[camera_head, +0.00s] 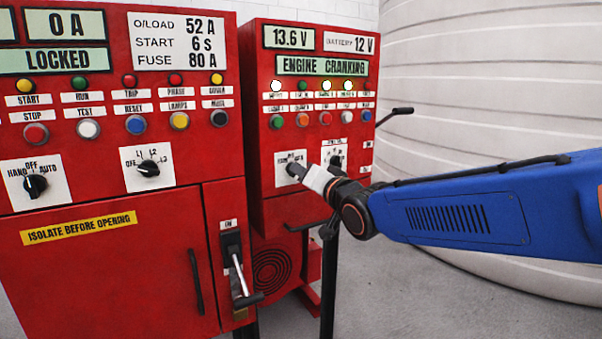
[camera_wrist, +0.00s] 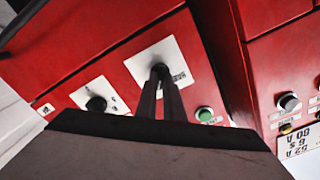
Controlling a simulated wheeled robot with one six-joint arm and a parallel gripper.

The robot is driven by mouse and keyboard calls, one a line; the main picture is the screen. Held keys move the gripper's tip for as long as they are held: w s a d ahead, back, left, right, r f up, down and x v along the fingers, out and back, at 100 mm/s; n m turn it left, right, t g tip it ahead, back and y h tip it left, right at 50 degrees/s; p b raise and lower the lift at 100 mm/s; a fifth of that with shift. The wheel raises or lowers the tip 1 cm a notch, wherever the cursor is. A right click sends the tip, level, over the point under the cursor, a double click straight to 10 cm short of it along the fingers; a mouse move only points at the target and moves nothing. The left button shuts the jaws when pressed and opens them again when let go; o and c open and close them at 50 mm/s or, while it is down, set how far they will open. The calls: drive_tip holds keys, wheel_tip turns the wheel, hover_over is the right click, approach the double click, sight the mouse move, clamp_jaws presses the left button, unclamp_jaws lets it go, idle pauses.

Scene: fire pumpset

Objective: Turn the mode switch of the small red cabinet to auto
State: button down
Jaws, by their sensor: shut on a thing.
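The small red cabinet (camera_head: 257,186) stands right of the larger one, its display reading ENGINE CRANKING. Its left black rotary switch sits on a white plate (camera_head: 283,158), and my gripper (camera_head: 299,171) reaches it from the right. In the wrist view my gripper's two dark fingers (camera_wrist: 163,78) are shut on the mode switch (camera_wrist: 159,68), on its white plate (camera_wrist: 180,58). The knob is mostly hidden in the head view, and I cannot tell which position it points to. The plate's lettering is too small to read.
A second black rotary switch (camera_head: 336,160) sits close right of my gripper and also shows in the wrist view (camera_wrist: 96,103). Push buttons (camera_head: 325,118) lie above. The large red cabinet (camera_head: 120,265) is at left. A pale ribbed tank (camera_head: 490,90) stands behind my arm.

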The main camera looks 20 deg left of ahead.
drive_tip(key=shift+m, duration=0.8)
drive_tip(key=c, duration=1.9)
unclamp_jaws()
drive_tip(key=shift+o, duration=0.2)
drive_tip(key=v, duration=1.7)
drive_tip(key=shift+s+d, duration=0.2)
